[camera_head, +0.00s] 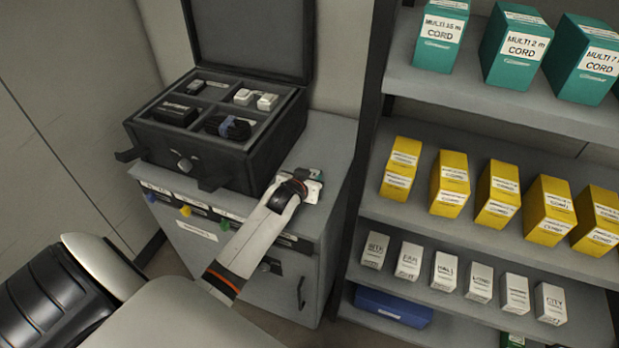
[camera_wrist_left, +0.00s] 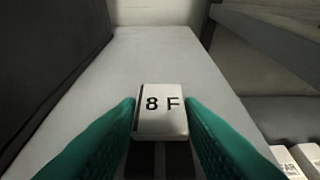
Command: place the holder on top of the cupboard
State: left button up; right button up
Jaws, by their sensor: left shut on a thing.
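The holder (camera_wrist_left: 162,112) is a small white block marked "8 F" in the left wrist view. My left gripper (camera_wrist_left: 162,125) has its two teal fingers shut on it, one on each side. The cupboard (camera_head: 325,147) is the grey cabinet with a flat top. In the head view my left gripper (camera_head: 314,180) is over the right part of this top, to the right of the black case. The bare top (camera_wrist_left: 165,60) stretches out beyond the holder in the wrist view. I cannot tell whether the holder touches the surface. My right gripper is not in view.
An open black case (camera_head: 230,140) with divided compartments stands on the cupboard's left part. A shelf rack (camera_head: 500,130) with teal, yellow and white boxes stands close on the right. The top is clear behind and beside my left gripper.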

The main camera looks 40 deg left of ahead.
pick_arm(q)
jog(key=shift+f, duration=0.15)
jog(key=o, duration=1)
jog(key=shift+o, duration=0.2)
jog(key=shift+r, duration=0.25)
jog(key=v, duration=1.2)
jog(key=shift+f, duration=0.1)
